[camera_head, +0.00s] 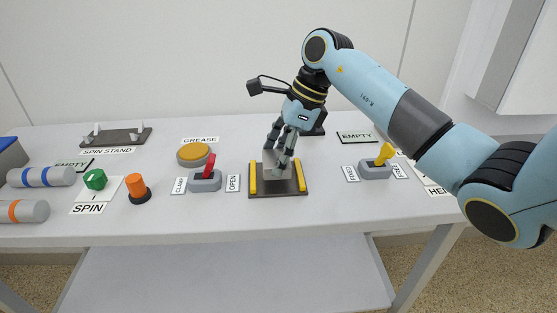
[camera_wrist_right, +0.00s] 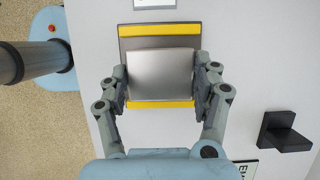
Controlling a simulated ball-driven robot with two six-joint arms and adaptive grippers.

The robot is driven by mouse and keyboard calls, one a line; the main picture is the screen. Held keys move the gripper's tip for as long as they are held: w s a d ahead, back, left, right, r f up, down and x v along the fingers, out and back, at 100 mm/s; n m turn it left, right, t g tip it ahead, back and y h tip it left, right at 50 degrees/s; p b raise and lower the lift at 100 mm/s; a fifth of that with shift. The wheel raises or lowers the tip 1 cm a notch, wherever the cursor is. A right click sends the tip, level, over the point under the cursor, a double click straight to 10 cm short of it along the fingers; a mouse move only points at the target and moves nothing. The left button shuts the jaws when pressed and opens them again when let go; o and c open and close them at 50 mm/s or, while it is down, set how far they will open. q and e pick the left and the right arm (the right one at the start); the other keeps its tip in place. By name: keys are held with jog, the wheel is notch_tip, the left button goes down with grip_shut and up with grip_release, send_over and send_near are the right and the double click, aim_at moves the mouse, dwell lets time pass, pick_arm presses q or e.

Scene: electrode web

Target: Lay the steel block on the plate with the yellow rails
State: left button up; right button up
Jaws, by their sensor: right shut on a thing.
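The steel block (camera_wrist_right: 160,74) is a plain grey block between the fingers of my right gripper (camera_wrist_right: 163,80), which is shut on it. In the head view the right gripper (camera_head: 281,150) points down, and the block (camera_head: 277,166) shows below and beside its fingers. The dark plate (camera_head: 278,193) with two yellow rails (camera_head: 253,178) lies directly under the block. In the wrist view the block lies over the middle of the plate (camera_wrist_right: 160,42), between the rails. I cannot tell whether it touches the plate. My left gripper is not in view.
Left of the plate are a red-lever switch (camera_head: 206,180), an orange knob (camera_head: 137,188), a green knob (camera_head: 95,179) and a round yellow grease pad (camera_head: 193,154). Right of it is a yellow-lever switch (camera_head: 378,166). A dark bracket (camera_wrist_right: 284,132) stands near the right gripper. Grey rolls lie far left.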

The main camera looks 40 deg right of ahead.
jog(key=shift+f, duration=0.85)
jog(key=shift+f, duration=0.1)
jog(key=o, duration=1.5)
jog(key=shift+c, duration=0.2)
jog(key=shift+r, duration=0.2)
jog(key=v, duration=1.2)
